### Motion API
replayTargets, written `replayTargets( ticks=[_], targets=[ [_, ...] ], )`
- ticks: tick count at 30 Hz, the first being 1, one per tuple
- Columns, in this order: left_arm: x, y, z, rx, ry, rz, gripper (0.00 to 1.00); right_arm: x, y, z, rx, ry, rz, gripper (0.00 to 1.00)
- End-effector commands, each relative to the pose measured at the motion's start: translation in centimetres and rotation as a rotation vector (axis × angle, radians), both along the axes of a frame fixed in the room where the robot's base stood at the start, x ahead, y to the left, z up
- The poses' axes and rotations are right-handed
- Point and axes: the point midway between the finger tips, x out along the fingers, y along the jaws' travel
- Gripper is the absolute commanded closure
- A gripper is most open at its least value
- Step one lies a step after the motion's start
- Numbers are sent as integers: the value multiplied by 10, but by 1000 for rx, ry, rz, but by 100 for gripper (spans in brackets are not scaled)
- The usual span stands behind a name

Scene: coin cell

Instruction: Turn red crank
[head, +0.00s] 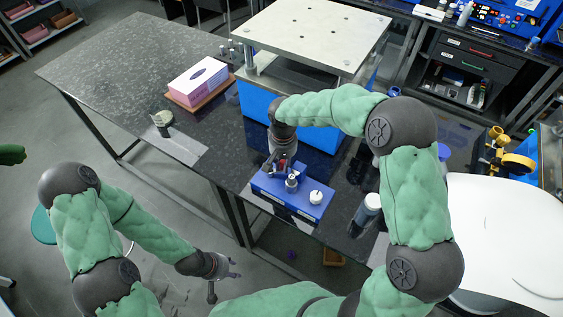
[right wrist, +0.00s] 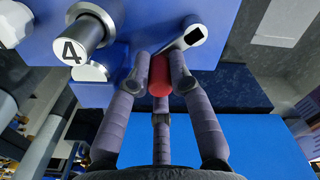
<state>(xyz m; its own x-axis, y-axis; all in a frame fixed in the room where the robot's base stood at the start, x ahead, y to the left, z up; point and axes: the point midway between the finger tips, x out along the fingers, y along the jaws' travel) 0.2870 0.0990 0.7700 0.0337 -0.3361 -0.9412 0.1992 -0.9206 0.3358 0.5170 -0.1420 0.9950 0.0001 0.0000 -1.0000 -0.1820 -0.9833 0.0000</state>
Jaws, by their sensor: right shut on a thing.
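The red crank handle (right wrist: 159,76) is a short red knob in the right wrist view, on a metal crank arm (right wrist: 190,38) that reaches up and right over the blue block. My right gripper (right wrist: 159,68) has its fingers closed around the red knob. In the head view my right gripper (head: 277,160) reaches down to the back left of the blue block (head: 290,192), and its fingers partly hide the crank. My left gripper (head: 222,265) hangs low in front of the table, away from the block; its fingers are too small to judge.
A metal post marked 4 (right wrist: 82,40) stands on the block beside the crank. A white-topped press (head: 315,35) stands behind.

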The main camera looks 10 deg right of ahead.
Motion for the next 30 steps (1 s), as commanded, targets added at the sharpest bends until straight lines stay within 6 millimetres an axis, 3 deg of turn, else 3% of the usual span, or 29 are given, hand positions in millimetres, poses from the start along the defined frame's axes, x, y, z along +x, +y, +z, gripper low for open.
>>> replayTargets(
  ticks=[15, 30],
  targets=[
    [0, 0, -14, 0, 0, 0, 60, -14, 3, -1, -1, 1, -332, 100],
    [0, 0, -15, 0, 0, 0, 60, -17, 4, 0, -1, 2, -393, 100]
  ],
)
